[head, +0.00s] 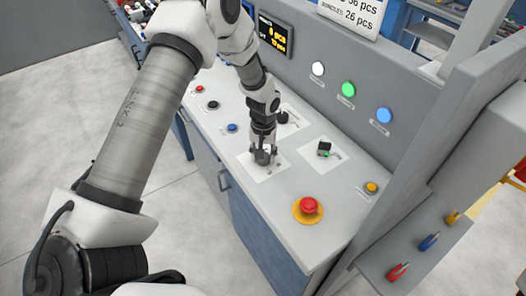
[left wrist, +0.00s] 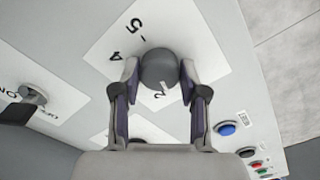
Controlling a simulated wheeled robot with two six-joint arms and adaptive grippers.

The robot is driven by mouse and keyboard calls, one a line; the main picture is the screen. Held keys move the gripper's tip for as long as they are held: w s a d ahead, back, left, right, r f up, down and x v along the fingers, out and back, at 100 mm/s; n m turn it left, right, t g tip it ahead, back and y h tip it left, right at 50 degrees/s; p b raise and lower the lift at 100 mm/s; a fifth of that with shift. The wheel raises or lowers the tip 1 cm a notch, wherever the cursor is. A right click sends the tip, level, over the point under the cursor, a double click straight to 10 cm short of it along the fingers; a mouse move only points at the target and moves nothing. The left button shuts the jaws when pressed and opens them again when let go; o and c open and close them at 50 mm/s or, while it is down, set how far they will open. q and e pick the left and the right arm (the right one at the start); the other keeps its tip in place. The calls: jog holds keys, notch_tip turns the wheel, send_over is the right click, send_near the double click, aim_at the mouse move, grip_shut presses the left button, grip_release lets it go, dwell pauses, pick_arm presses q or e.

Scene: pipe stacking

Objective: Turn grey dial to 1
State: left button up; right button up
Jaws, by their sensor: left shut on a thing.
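The grey dial (left wrist: 158,66) is a round knob on a white plate (left wrist: 117,52) with printed numbers. In the left wrist view, 5 and 4 show left of the dial and what looks like a 2 sits just below it; other numbers are hidden. A pale mark shows on the dial's lower part, close to the 2. My left gripper (left wrist: 157,82) is shut on the dial, one finger at each side. In the head view my left gripper (head: 263,155) points down onto the plate and mostly hides the dial. My right gripper is not in view.
A black knob (head: 283,117) stands behind the gripper and a black switch (head: 324,148) to its right. A red emergency button (head: 308,205) sits toward the front. A blue button (head: 232,127) is at left. The upright panel carries white, green and blue lights (head: 384,115).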

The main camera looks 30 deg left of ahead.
pick_arm(q)
jog(key=n+p, duration=0.1)
jog(key=n, duration=0.3)
jog(key=shift+n+p, duration=0.3)
jog(key=shift+n, duration=0.1)
dwell(0.4)
jog(key=o, duration=1.1)
jog(key=shift+o, duration=0.2)
jog(key=shift+w+f, duration=0.1)
notch_tip(320, 180, up, 12)
